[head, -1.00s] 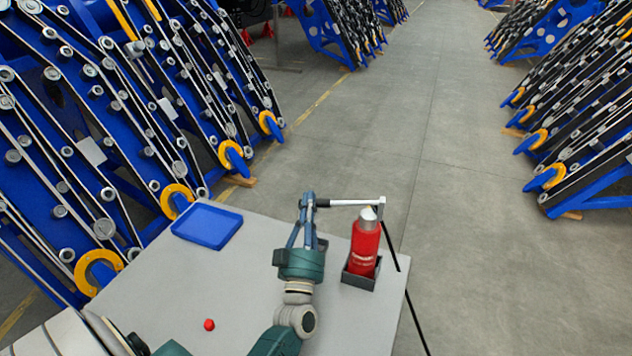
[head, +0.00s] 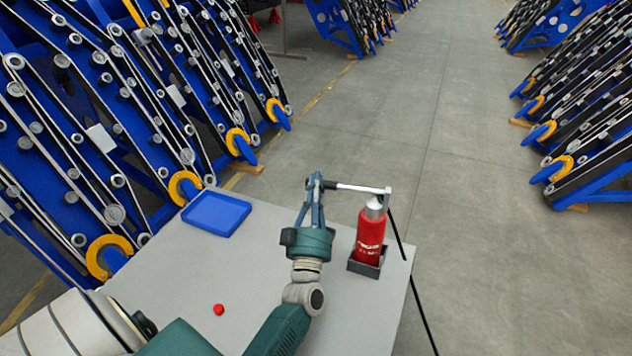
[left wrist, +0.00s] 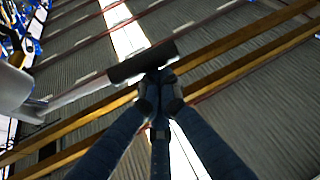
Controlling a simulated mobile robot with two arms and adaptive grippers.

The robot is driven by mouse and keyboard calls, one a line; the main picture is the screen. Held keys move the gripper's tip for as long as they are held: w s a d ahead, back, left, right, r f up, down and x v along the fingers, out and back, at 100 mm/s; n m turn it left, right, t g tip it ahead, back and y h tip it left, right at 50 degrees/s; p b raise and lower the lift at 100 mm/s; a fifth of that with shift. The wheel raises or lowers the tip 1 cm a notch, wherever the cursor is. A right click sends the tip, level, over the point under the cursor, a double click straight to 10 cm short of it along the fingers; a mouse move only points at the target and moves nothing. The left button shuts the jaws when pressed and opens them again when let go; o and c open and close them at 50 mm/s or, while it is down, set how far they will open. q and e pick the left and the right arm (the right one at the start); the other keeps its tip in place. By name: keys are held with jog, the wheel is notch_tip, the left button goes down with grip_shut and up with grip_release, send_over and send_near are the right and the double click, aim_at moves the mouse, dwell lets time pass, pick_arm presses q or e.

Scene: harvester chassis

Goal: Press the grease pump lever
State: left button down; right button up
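The grease pump is a red cylinder (head: 370,236) with a silver top, standing upright in a dark holder on the grey table. Its lever (head: 358,188) is a pale rod with a dark grip, reaching left from a post above the pump, with the grip end slightly higher. My left gripper (head: 315,182) points upward, its fingertips closed together at the lever's grip end. My right gripper is not in view.
A blue tray (head: 217,214) lies at the table's back left. A small red round object (head: 219,310) lies on the grey table (head: 250,275). A thin black line hangs past the table's right edge. Blue machine frames stand beyond on both sides, with open floor between.

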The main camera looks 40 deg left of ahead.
pick_arm(q)
jog(key=r+b+v, duration=0.1)
jog(key=b+v, duration=0.3)
jog(key=v, duration=0.5)
jog(key=shift+s, duration=0.55)
jog(key=shift+a+f, duration=0.1)
jog(key=shift+f, duration=0.05)
